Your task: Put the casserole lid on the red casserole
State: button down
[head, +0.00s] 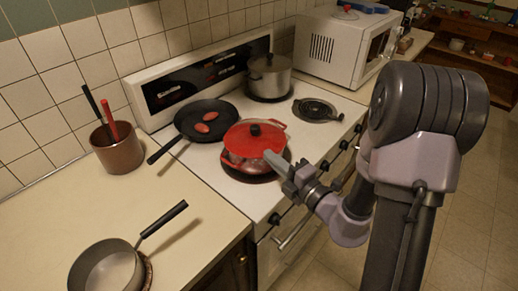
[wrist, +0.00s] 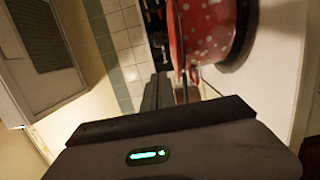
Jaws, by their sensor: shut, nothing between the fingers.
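The red casserole (head: 244,166) stands on the stove's front burner. Its red side with pale dots also shows in the wrist view (wrist: 205,30). The red casserole lid (head: 240,138), with a black knob, lies over the casserole's top; I cannot tell if it is fully seated. My gripper (head: 270,156) is shut and empty, at the casserole's right front side. Its tip overlaps the lid's edge in the head view; whether it touches is unclear.
A black pan (head: 190,115) with red pieces is left of the casserole. A steel pot (head: 270,76) stands behind it. A microwave (head: 338,45) is at the back right. A saucepan (head: 108,268) and a utensil crock (head: 118,150) stand on the left counter, with clear room between.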

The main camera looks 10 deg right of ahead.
aim_at(258, 129)
jog(key=x, duration=0.6)
jog(key=shift+r+b, duration=0.1)
jog(key=shift+b, duration=0.2)
jog(key=w, duration=0.1)
jog(key=w+d+b, duration=0.1)
jog(key=w, duration=0.1)
jog(key=shift+w, duration=0.15)
jog(key=shift+w+d, duration=0.1)
jog(key=shift+w, duration=0.2)
jog(key=p, duration=0.1)
jog(key=w, duration=0.1)
jog(key=w+p, duration=0.1)
jog(key=shift+d+r+p, duration=0.3)
jog(key=shift+d+p, duration=0.05)
jog(key=shift+w+f, duration=0.15)
jog(key=shift+f, duration=0.1)
